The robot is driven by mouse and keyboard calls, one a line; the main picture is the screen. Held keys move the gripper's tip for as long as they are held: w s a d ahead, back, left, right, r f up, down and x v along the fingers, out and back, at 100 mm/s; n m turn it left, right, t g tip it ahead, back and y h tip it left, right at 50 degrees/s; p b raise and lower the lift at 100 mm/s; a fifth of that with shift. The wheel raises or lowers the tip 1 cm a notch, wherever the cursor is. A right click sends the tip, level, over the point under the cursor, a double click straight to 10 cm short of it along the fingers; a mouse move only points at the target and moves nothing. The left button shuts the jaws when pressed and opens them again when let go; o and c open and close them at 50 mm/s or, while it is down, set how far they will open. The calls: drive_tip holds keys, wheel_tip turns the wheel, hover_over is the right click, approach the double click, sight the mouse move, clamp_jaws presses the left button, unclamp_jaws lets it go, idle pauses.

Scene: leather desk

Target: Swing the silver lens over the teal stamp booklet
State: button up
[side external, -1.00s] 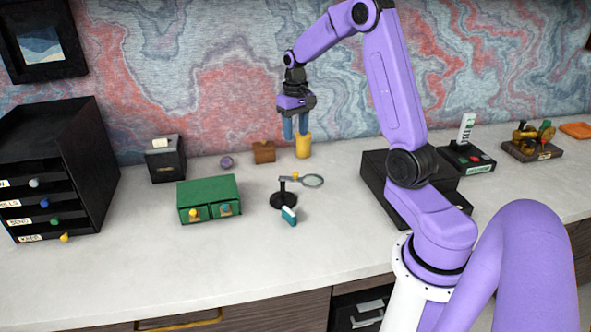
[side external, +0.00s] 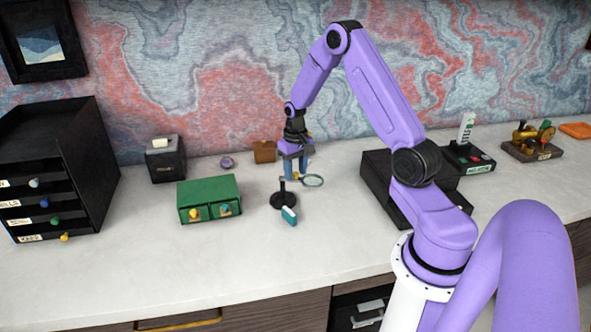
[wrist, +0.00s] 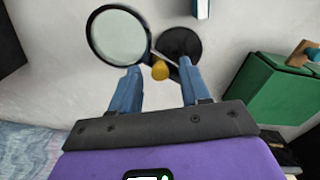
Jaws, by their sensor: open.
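The round lens (side external: 313,181) points right from its stand's post, on a thin arm with a yellow knob. Its stand has a round black base (side external: 284,200). The lens also shows in the wrist view (wrist: 118,38), left of the black base (wrist: 180,44). The teal stamp booklet (side external: 289,216) lies just in front of the base, apart from the lens; its end shows in the wrist view (wrist: 202,9). My gripper (side external: 296,177) is low over the lens arm, open. In the wrist view its blue fingers (wrist: 159,67) are on either side of the yellow knob (wrist: 160,70); contact is unclear.
A green two-drawer box (side external: 208,199) stands left of the lens stand. A brown block (side external: 264,151) and a purple round thing (side external: 226,162) are behind. A black drawer tower (side external: 85,150) is far left. The desk front is clear.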

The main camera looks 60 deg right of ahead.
clamp_jaws()
drive_tip(key=shift+a, duration=0.1)
drive_tip(key=shift+w+a+m, duration=0.15)
drive_tip(key=shift+a+m, duration=0.6)
drive_tip(key=shift+m, duration=1.5)
drive_tip(key=shift+w+a+m, duration=0.15)
drive_tip(key=shift+a+m, duration=0.55)
drive_tip(key=shift+m, duration=1.5)
drive_tip(key=shift+w+a+m, duration=0.15)
drive_tip(key=shift+a+m, duration=0.6)
drive_tip(key=shift+m, duration=1.5)
